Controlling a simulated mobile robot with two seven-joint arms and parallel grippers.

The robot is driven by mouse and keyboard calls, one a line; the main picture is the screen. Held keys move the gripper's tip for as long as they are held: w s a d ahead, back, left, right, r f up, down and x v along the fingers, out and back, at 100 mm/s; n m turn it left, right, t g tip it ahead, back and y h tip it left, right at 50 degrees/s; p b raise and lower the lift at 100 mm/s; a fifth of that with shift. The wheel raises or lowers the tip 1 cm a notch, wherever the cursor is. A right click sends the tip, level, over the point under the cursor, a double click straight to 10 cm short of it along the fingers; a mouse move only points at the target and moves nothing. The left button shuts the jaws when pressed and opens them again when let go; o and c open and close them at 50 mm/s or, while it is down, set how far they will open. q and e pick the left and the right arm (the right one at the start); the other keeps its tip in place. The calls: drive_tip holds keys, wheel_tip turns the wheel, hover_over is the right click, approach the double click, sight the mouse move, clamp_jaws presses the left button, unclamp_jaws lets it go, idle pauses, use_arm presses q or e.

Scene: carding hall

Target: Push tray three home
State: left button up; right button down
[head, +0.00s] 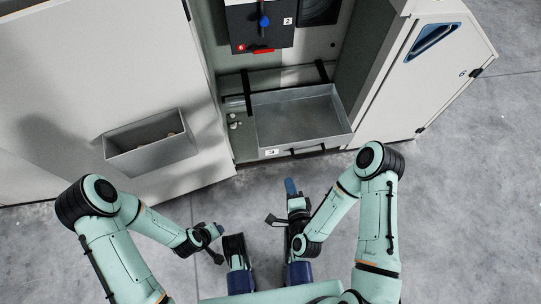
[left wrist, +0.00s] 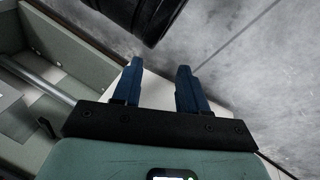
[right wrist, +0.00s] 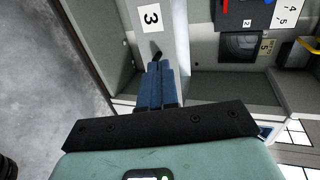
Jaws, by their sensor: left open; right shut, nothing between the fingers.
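Tray three (head: 300,116) is a shallow grey metal tray sticking out of the open cabinet in the head view. Its inside looks empty. A black handle (head: 308,150) is on its front, and a small white label (head: 271,152) sits left of the handle. In the right wrist view the label (right wrist: 151,18) reads 3. My right gripper (head: 290,182) is shut and empty, just in front of the tray front; its fingertips (right wrist: 159,64) appear close to the handle, but contact cannot be told. My left gripper (left wrist: 158,70) is open and empty, lower left of the tray.
Pale lumps (head: 234,121) lie in the cabinet left of the tray. A grey bin (head: 150,142) is on the white panel at left. A white door (head: 425,70) stands open at right. A control box (head: 262,25) is above. Grey floor is clear at right.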

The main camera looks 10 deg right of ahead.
drive_tip(key=b, duration=0.1)
approach(280, 147)
drive_tip(key=b+x, duration=0.2)
drive_tip(key=x, duration=0.3)
drive_tip(key=shift+w+f, duration=0.15)
drive_tip(key=shift+w, duration=0.05)
drive_tip(key=shift+w+a, duration=0.1)
drive_tip(key=shift+w, duration=0.45)
use_arm(q)
drive_tip(key=s+a+f+g, duration=0.1)
drive_tip(key=s+f, duration=0.2)
drive_tip(key=f, duration=0.2)
drive_tip(key=shift+s+a+f, duration=0.3)
drive_tip(key=shift+s, duration=0.1)
